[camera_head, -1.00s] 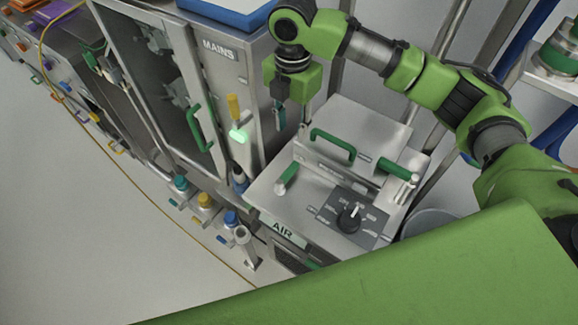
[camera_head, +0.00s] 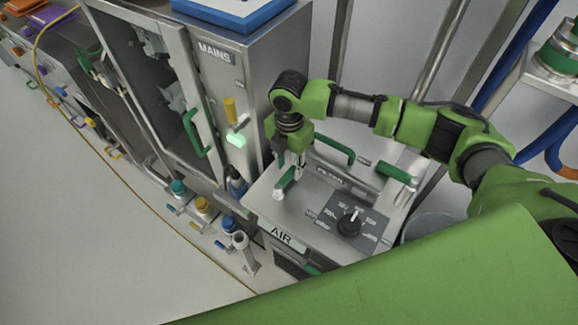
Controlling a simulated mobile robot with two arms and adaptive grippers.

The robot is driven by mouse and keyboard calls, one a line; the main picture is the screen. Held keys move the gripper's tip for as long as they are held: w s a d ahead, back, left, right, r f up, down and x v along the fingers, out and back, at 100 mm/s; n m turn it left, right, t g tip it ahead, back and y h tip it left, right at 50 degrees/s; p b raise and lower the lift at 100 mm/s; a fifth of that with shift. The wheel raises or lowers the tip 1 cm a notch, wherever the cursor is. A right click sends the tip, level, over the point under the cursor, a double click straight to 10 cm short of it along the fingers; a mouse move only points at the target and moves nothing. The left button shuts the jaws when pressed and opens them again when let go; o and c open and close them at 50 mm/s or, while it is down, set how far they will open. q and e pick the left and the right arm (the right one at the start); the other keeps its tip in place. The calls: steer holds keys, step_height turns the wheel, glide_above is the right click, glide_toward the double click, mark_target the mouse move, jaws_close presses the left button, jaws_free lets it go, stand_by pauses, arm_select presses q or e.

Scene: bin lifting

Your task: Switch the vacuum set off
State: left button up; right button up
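A steel unit (camera_head: 262,199) has a sloped top with an AIR label on its front edge; I cannot read a vacuum label on it. On its top are a short green lever (camera_head: 285,181) at the left and a black rotary knob (camera_head: 349,224) with a white pointer on a dark dial plate. My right gripper (camera_head: 289,170) points down over the left of this top, its fingers apart at the green lever. The fingertips partly hide the lever, and I cannot tell whether they touch it. My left gripper is not in view.
A steel cabinet (camera_head: 240,85) labelled MAINS, with a yellow lever (camera_head: 230,110) and glowing green lamp (camera_head: 236,140), stands left of the unit. A green bar handle (camera_head: 334,149) is behind the gripper. Several coloured valves (camera_head: 203,206) stand low at the left. The floor (camera_head: 90,240) there is clear.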

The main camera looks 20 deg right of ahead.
steer(key=shift+f, duration=1.25)
jaws_close()
